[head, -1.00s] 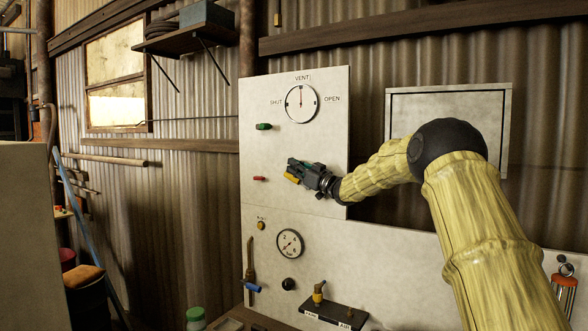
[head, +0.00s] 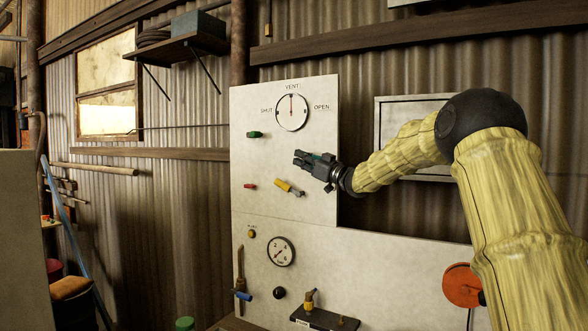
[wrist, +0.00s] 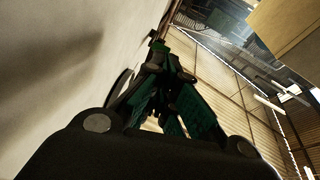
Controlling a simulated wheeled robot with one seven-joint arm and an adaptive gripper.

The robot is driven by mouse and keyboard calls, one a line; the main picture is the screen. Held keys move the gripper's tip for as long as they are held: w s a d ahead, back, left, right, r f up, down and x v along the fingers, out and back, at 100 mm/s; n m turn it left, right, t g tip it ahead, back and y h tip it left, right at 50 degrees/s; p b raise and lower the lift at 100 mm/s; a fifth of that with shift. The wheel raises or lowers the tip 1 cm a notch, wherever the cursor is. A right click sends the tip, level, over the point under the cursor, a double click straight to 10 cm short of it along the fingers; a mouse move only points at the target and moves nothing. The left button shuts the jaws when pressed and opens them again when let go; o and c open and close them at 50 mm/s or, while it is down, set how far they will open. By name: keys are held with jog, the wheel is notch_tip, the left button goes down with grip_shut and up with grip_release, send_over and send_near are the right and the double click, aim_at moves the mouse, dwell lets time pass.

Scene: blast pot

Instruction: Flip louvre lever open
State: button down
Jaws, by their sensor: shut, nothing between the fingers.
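Below the dial are a green handle (head: 254,134) at left, a small red handle (head: 250,186) and a yellow lever (head: 289,188) slanting down to the right. No label shows which is the louvre lever. My gripper (head: 299,158) is shut and empty, pointing left in front of the panel, above the yellow lever and below the dial. In the head view it appears apart from the levers. The wrist view shows its fingers (wrist: 158,50) close beside a pale surface.
A pressure gauge (head: 280,251), a black knob (head: 279,293) and a blue-handled valve (head: 244,294) are lower on the panel. A black block (head: 325,319) with a brass lever sits at the bottom. An orange disc (head: 462,285) is beside my arm.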

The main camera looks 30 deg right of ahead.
jog(key=shift+s+d+r+b, duration=0.15)
jog(key=shift+s+d+r, duration=0.1)
jog(key=shift+s, duration=0.25)
jog(key=shift+s+d+r+b, duration=0.1)
jog(key=shift+s+d+b, duration=0.1)
jog(key=shift+s, duration=0.3)
jog(key=shift+s+d+r+b, duration=0.15)
jog(key=shift+s+d+r, duration=0.1)
jog(key=shift+s, duration=0.25)
